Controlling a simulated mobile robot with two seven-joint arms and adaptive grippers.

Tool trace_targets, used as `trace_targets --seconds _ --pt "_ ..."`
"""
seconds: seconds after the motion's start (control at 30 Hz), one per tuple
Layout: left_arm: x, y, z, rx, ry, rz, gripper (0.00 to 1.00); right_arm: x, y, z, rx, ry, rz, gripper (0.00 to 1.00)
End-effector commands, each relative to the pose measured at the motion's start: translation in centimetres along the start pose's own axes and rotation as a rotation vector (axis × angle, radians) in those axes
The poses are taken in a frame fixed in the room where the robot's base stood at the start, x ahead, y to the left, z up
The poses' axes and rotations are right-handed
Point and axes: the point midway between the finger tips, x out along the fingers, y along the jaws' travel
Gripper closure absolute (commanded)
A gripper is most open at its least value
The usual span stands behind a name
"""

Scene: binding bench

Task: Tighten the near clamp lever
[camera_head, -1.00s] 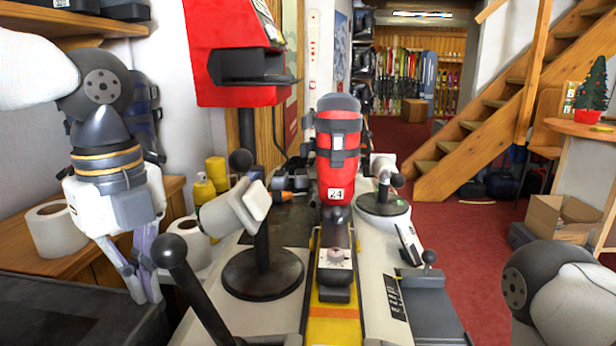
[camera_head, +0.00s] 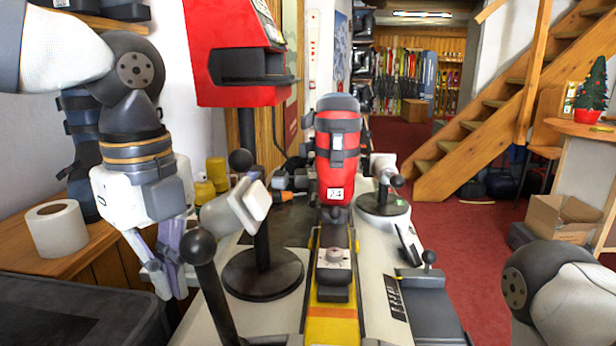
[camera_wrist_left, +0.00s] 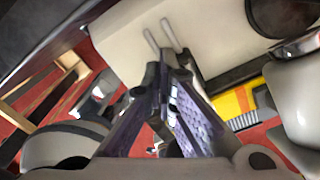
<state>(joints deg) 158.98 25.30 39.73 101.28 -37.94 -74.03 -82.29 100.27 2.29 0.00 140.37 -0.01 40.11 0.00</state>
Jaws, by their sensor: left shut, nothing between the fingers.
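The near clamp lever is a black rod with a ball knob (camera_head: 199,248) at the lower left of the bench in the head view. It leans slightly left, and its lower end runs off the bottom edge. My left gripper (camera_head: 172,290) is shut and empty, fingers pointing down, just left of the lever. Contact with the lever cannot be told. In the left wrist view the closed fingers (camera_wrist_left: 168,80) show over the pale bench top; I cannot make out the lever there. My right gripper is out of view.
A clamp with a white pad (camera_head: 245,203) stands on a round black base (camera_head: 263,274) right of the lever. A red boot-shaped piece (camera_head: 338,160) stands mid-bench. A paper roll (camera_head: 56,228) sits on the wooden shelf at left. A dark bin (camera_head: 70,285) lies below.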

Motion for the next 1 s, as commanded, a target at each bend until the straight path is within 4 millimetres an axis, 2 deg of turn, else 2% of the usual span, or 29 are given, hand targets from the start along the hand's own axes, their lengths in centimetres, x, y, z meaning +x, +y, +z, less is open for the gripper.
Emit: trace_targets --seconds 0.43,1.0 --pt "-0.9 -1.3 -2.2 0.001 0.0 -0.002 1.0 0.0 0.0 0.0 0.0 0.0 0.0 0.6" --pt "-1.3 -1.8 -3.1 0.001 -0.001 -0.001 1.0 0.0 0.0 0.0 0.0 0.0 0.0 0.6"
